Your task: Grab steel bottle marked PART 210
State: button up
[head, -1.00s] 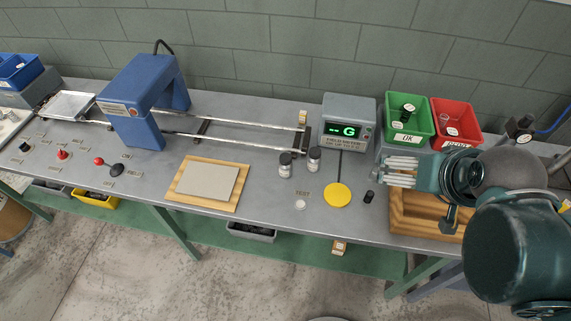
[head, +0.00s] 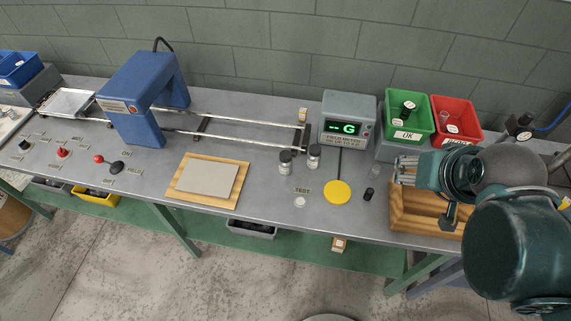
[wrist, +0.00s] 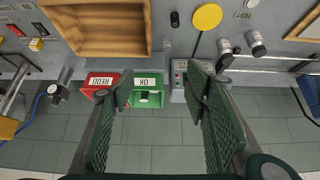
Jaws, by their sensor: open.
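Two small steel bottles with dark caps stand on the bench. The left one (head: 285,166) and the right one (head: 314,157) are close together, left of the meter; their labels are too small to read. The wrist view also shows two steel bottles (wrist: 224,60) (wrist: 258,49) at the upper right. I cannot tell which is marked PART 210. My gripper (head: 401,171) is over the left part of the wooden tray, to the right of both bottles. In the wrist view my gripper (wrist: 160,95) is open, with nothing between its fingers.
A meter (head: 347,118) stands behind the yellow disc (head: 337,192). A green OK bin (head: 412,133) and red bin (head: 462,126) hold small items. A small black cylinder (head: 369,194) stands beside the wooden tray (head: 420,224). Rails (head: 240,124) run behind the bottles.

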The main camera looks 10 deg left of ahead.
jog(key=shift+w+a, duration=0.1)
jog(key=n+g+p, duration=0.4)
jog(key=n+g, duration=0.3)
jog(key=n, duration=1.2)
send_near(286, 154)
jog(key=f, duration=0.7)
jog(key=shift+d+f, duration=0.2)
jog(key=shift+f, duration=0.1)
jog(key=shift+a+f, duration=0.2)
jog(key=shift+f, duration=0.1)
jog(key=shift+f, duration=0.1)
jog(key=shift+f, duration=1.2)
